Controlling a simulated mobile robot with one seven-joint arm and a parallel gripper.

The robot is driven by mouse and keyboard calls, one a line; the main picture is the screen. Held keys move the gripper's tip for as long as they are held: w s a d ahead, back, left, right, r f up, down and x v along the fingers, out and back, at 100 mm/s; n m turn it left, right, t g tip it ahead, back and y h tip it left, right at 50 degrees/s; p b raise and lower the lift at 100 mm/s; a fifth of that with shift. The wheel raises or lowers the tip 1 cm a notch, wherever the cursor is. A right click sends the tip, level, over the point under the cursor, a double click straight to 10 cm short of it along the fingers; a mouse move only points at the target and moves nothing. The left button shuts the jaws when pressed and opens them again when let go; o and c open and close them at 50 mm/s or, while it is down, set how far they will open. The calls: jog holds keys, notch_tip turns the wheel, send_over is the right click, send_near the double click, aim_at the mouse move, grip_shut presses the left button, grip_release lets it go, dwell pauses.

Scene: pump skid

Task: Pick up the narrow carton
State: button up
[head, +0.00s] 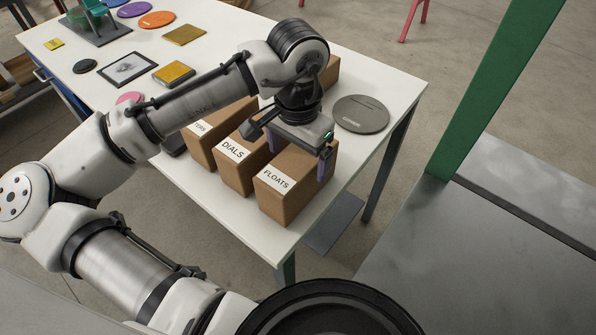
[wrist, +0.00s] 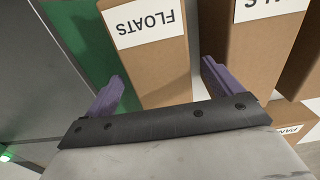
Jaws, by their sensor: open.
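Brown cartons stand in a row on the white table. The carton labelled FLOATS (head: 287,208), the nearest to the table corner, also shows in the wrist view (wrist: 155,65). The carton labelled DIALS (head: 232,172) stands left of it, and shows at the right in the wrist view (wrist: 255,50). My gripper (head: 298,160) is open over the FLOATS carton; in the wrist view (wrist: 162,80) its purple fingers lie on either side of it, one in the gap towards DIALS. I cannot tell if they touch it. Which carton is meant by narrow is not marked.
Another carton (head: 200,150) with a partly hidden label stands left of DIALS, and one more (head: 331,72) is behind my wrist. A grey round disc (head: 361,113) lies to the right. Yellow, black and pink flat items lie further left. A green post (head: 490,85) rises at right.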

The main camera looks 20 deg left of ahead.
jog(key=shift+f, duration=1.2)
jog(key=c, duration=1.3)
